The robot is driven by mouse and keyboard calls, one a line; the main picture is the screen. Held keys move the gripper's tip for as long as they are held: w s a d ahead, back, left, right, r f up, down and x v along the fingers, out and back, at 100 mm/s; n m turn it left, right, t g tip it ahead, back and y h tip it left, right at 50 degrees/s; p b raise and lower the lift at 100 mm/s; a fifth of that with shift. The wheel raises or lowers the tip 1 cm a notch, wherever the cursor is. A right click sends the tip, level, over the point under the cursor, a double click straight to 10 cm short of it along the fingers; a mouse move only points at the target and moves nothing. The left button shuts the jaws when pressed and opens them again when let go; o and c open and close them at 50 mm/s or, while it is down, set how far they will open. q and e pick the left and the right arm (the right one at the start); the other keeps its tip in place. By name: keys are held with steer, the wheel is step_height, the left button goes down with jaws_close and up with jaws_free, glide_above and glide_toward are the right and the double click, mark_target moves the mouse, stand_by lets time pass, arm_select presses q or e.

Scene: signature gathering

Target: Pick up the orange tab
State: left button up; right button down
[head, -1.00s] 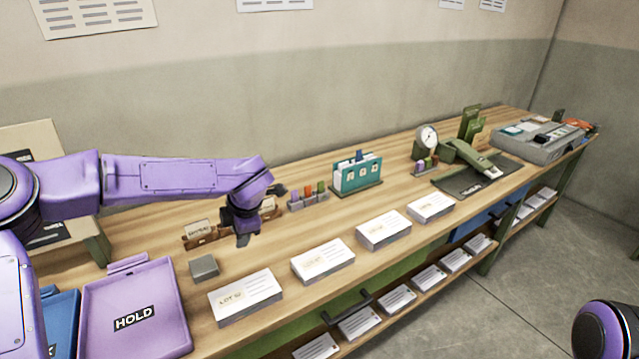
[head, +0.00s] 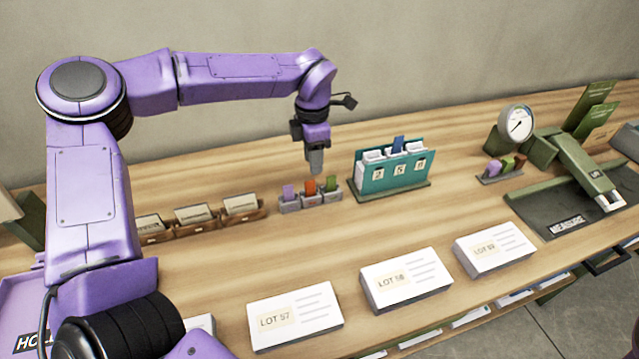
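The orange tab (head: 310,188) stands upright in a small grey holder (head: 312,203) on the wooden table, in the middle of the head view. A purple tab (head: 289,192) stands left of it and a green tab (head: 330,184) right of it. My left gripper (head: 316,172) points down just above the holder, with its tip over the orange and green tabs. I see its fingers edge-on, so their opening does not show, nor whether they touch a tab. My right gripper is out of view.
A teal card file (head: 393,174) stands close to the right of the holder. Wooden card boxes (head: 200,225) are on its left. Paper stacks (head: 406,280) line the front edge. A second tab holder (head: 501,170) is by the dial gauge (head: 517,124). Bare table lies in front.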

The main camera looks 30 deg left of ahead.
mark_target(310, 182)
arm_select(q)
steer(key=f, duration=0.5)
steer(key=f+p, duration=0.1)
steer(key=f, duration=0.1)
steer(key=shift+s+a+f, duration=0.3)
steer(key=shift+s+f, duration=0.05)
steer(key=shift+s, duration=0.05)
jaws_close()
